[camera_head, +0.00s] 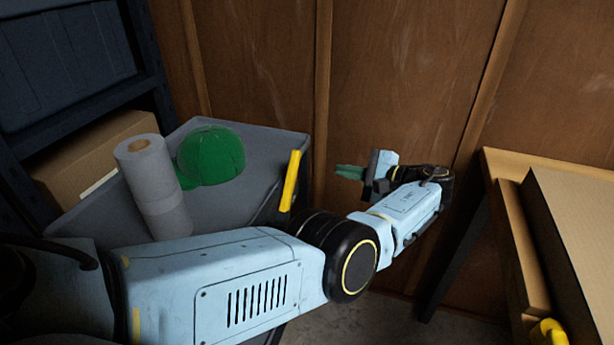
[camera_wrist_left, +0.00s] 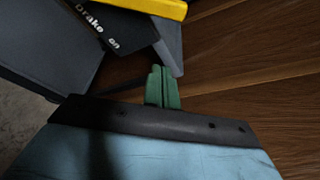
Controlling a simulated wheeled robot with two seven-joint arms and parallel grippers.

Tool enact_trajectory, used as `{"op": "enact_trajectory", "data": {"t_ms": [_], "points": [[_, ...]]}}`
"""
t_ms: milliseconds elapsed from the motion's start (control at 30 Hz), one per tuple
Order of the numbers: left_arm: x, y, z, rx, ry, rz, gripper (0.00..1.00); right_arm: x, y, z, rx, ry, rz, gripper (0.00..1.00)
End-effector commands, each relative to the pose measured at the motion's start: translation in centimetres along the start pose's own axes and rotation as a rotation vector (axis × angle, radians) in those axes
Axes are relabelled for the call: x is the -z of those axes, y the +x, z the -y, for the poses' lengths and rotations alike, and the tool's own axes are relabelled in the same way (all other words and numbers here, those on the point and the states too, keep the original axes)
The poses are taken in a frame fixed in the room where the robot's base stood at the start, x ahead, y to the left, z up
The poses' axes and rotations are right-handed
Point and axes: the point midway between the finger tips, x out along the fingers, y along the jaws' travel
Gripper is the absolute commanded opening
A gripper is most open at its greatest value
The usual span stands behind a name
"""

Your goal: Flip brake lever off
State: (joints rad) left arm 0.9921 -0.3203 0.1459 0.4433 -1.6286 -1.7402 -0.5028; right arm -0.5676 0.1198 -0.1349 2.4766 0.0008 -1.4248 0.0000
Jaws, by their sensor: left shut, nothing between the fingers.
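The yellow brake lever (camera_head: 290,181) stands upright, leaning slightly, at the right end of the grey surface. In the left wrist view the yellow lever (camera_wrist_left: 150,6) crosses the top edge, cut off, beside a black panel (camera_wrist_left: 100,24) lettered "Brake" and "on". My left gripper (camera_head: 349,172) is to the right of the lever in the head view, its green fingers pointing left toward it, with a gap between. The green fingertips (camera_wrist_left: 162,72) are together and empty, close to the panel's grey edge in the wrist view. My right gripper is not in view.
A green cap (camera_head: 212,155) and a grey roll (camera_head: 155,187) sit on the grey surface (camera_head: 262,148). A cardboard box (camera_head: 100,150) and dark shelf are left. A wooden wall (camera_head: 400,80) is behind. A wooden bench (camera_head: 540,163) with a carton stands right.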

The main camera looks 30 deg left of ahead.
Motion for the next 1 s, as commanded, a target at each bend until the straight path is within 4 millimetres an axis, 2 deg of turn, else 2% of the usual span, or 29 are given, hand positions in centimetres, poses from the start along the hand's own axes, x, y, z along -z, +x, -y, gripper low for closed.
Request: {"op": "enact_trajectory", "data": {"t_ms": [167, 333, 567, 600, 800, 1000], "points": [[-0.1, 1.9, 0.0, -0.003, 0.000, 0.002, 0.00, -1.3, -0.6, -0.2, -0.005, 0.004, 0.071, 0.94], [-0.1, 5.4, -0.1, -0.002, 0.000, 0.004, 0.00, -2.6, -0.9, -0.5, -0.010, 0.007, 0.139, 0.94], [-0.1, 10.5, -0.1, -0.002, -0.001, 0.005, 0.00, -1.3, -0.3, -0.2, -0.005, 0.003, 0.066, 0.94], [-0.4, 9.8, 0.0, -0.001, -0.001, -0.001, 0.00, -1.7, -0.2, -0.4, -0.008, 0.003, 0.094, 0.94], [-2.1, 9.2, 0.0, -0.001, -0.002, 0.000, 0.00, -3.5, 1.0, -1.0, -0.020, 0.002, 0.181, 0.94], [-3.2, 8.8, 0.0, 0.000, -0.001, 0.000, 0.00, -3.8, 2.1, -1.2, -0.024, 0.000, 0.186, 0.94]]}}
